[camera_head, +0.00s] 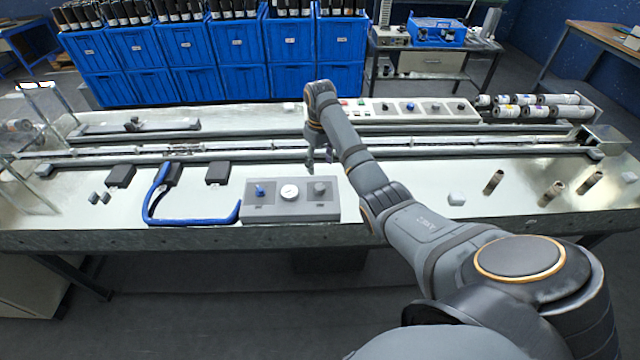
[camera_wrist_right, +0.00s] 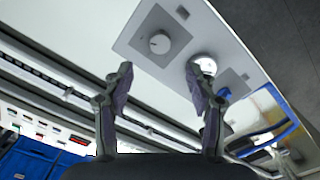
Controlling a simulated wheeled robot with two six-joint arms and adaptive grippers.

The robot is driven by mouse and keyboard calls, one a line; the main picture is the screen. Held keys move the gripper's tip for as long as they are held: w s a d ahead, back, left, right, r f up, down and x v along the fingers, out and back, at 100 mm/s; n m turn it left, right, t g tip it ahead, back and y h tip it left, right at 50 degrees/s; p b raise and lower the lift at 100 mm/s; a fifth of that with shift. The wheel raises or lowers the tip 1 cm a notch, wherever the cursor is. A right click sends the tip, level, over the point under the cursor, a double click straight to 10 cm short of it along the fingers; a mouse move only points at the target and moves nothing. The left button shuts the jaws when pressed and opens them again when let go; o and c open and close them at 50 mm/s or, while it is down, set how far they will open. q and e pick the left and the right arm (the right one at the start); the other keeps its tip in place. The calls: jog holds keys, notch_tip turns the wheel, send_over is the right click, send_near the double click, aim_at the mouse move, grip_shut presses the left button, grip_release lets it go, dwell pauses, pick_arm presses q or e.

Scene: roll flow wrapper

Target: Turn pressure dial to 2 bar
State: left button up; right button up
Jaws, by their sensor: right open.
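The grey control box (camera_head: 290,210) sits near the front edge of the machine bed. It carries a blue knob (camera_head: 260,190) at left, a white round gauge (camera_head: 289,191) in the middle and a grey dial (camera_head: 320,187) at right. In the wrist view the round dial (camera_wrist_right: 160,43) stands ahead of my fingers, with the gauge (camera_wrist_right: 205,65) partly behind one finger. My right gripper (camera_wrist_right: 158,72) is open and empty, apart from the dial. In the head view it (camera_head: 320,160) hangs just behind the box's right end. The dial's reading is too small to tell. My left gripper is out of view.
A blue hose (camera_head: 155,195) loops left of the box, beside dark blocks (camera_head: 120,176). Long rails (camera_head: 250,146) run behind. A rear control panel (camera_head: 410,108) lies beyond the rails.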

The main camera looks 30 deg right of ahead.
aim_at(320, 186)
notch_tip(320, 186, down, 10)
jog(key=shift+f+p, duration=0.1)
jog(key=shift+p, duration=0.5)
jog(key=c, duration=1.1)
